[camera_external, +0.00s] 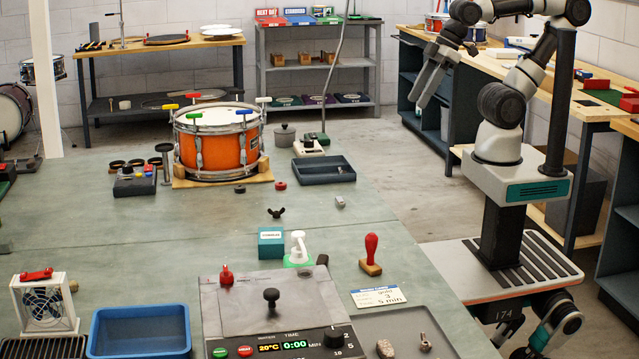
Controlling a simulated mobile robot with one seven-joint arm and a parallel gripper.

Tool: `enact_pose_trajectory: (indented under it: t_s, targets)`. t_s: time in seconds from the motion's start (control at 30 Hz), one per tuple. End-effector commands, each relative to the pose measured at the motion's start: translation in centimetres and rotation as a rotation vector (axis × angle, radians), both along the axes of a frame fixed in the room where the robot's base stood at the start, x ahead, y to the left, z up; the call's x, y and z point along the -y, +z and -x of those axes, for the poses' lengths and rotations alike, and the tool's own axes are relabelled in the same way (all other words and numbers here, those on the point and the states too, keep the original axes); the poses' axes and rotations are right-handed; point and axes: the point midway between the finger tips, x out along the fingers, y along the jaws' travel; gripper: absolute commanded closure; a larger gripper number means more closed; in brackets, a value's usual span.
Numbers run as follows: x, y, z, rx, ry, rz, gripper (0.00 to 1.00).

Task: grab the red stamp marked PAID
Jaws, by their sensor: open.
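A red-handled stamp (371,247) stands upright on the green-grey bench, right of centre, on a small wooden-coloured base. No PAID lettering is readable on it at this size. My gripper (422,98) is open and empty. It is raised in the air at the upper right, beyond the bench's right edge, pointing down and to the left. It is well apart from the stamp.
A card (379,297) lies in front of the stamp. A blue bin (138,333), an orange drum (217,147) and a dark tray (323,171) are on the bench. Bench around the stamp's far side is clear.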

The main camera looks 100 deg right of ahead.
Motion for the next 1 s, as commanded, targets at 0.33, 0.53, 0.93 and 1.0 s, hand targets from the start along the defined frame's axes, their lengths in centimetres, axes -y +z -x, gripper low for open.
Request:
enact_pose_trajectory:
  t_s: [0.33,0.53,0.93,1.0]
  targets:
    - [0.0,0.0,0.0,0.0,0.0,0.0,0.29]
    - [0.0,0.0,0.0,0.0,0.0,0.0,0.29]
    - [-6.3,2.5,-9.3,-0.149,0.801,0.38,0.29]
    - [-9.0,2.2,-11.9,-0.181,1.053,0.466,0.29]
